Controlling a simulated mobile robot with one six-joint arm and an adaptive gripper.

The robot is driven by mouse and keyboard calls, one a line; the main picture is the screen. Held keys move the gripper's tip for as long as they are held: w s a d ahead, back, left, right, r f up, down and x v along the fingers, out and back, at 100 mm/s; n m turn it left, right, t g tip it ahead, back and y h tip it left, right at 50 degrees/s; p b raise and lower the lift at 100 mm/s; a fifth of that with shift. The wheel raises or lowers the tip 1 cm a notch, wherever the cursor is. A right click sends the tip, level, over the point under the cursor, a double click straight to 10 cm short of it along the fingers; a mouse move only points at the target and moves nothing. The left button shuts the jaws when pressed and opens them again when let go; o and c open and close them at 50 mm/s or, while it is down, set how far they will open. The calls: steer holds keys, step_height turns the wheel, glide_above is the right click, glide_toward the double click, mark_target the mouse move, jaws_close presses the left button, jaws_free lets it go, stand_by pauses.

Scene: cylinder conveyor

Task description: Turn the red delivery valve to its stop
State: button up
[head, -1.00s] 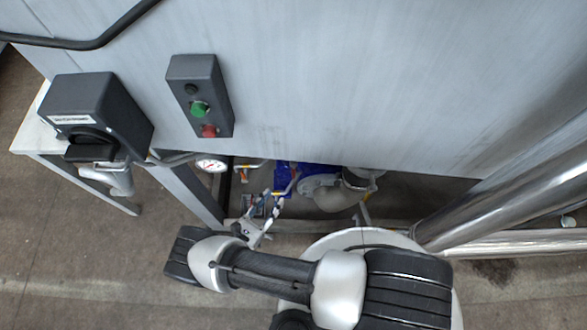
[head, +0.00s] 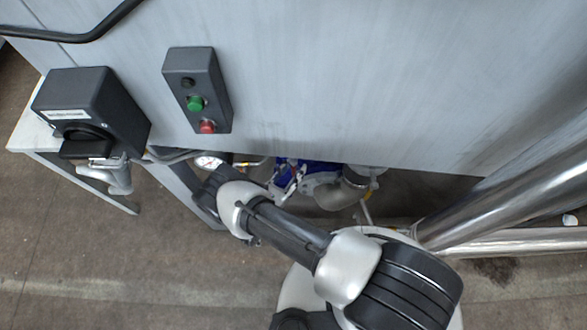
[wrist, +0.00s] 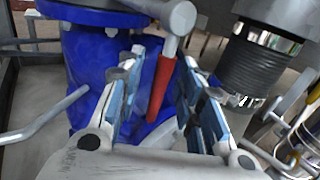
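The red delivery valve handle (wrist: 160,85) shows in the wrist view as a red lever hanging down from a grey round hub (wrist: 180,18). It is in front of a blue valve body (wrist: 88,60). My gripper (wrist: 160,95) is open, with one blue-padded finger on each side of the red lever in the picture. Gaps show between the lever and both pads, and I cannot tell how deep the lever lies between them. In the head view my gripper (head: 285,182) is low under the grey panel, by blue parts. The red lever cannot be made out there.
A ribbed metal cylinder (wrist: 250,65) stands close right of the fingers, and a bent grey rod (wrist: 45,118) lies left. In the head view, the grey panel (head: 330,80) overhangs the gripper. A button box (head: 197,90) and a pressure gauge (head: 208,162) are to the left.

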steer(key=shift+c, duration=0.4)
jaws_close()
